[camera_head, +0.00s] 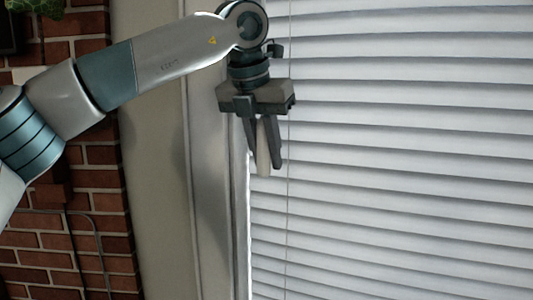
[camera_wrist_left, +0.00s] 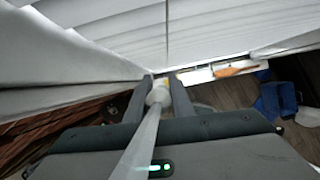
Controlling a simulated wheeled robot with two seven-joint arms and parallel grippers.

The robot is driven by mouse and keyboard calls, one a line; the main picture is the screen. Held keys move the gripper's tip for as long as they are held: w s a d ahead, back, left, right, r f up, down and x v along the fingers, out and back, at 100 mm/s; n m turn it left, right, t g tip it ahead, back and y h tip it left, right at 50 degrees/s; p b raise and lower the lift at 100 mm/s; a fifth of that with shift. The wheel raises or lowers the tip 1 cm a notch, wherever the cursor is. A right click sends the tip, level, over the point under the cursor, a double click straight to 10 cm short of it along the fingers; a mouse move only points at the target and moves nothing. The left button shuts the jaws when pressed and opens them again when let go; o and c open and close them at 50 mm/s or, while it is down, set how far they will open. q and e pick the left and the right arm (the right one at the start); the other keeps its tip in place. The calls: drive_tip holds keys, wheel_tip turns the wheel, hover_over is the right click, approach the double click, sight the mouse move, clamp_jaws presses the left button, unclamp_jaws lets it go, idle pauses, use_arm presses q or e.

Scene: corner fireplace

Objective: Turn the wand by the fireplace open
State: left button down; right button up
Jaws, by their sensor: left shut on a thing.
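The wand (camera_head: 263,158) is a pale, slim rod hanging in front of the window blinds (camera_head: 400,150), near their left edge. My left gripper (camera_head: 264,160) points down and has its two dark fingers on either side of the wand, shut on it. In the left wrist view the wand (camera_wrist_left: 157,97) runs up between the fingertips (camera_wrist_left: 165,88), its whitish end showing there. The blind slats look tilted and mostly closed. My right gripper is in neither view.
A red brick fireplace wall (camera_head: 100,205) stands at the left. A pale window frame (camera_head: 207,180) lies between it and the blinds. In the left wrist view, a blue object (camera_wrist_left: 272,100) stands on the dark wooden floor (camera_wrist_left: 225,97).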

use_arm(q)
drive_tip(key=shift+r+m, duration=0.1)
drive_tip(key=shift+m, duration=0.3)
drive_tip(key=shift+d+m+g+h+p, duration=0.1)
drive_tip(key=shift+m+g+h+p, duration=0.3)
drive_tip(key=shift+m, duration=0.6)
drive_tip(key=m, duration=0.1)
drive_tip(key=m+h+p, duration=0.1)
drive_tip(key=shift+s+d+r+m, duration=0.1)
drive_tip(key=shift+s+m, duration=0.05)
drive_tip(key=shift+m, duration=0.15)
drive_tip(key=m+p, duration=0.1)
drive_tip(key=m+g+p, duration=0.1)
drive_tip(key=m, duration=0.1)
drive_tip(key=m+g+p, duration=0.1)
drive_tip(key=m+p, duration=0.1)
drive_tip(key=shift+s+d+r+h, duration=0.15)
drive_tip(key=shift+s+h, duration=0.1)
drive_tip(key=shift+h, duration=0.15)
drive_tip(key=shift+s+m+g+p, duration=0.1)
drive_tip(key=shift+m+g+p, duration=0.4)
drive_tip(key=shift+m+p, duration=0.3)
drive_tip(key=shift+f+m, duration=0.2)
drive_tip(key=shift+m, duration=0.1)
drive_tip(key=c, duration=1.6)
unclamp_jaws()
drive_tip(key=shift+o, duration=0.2)
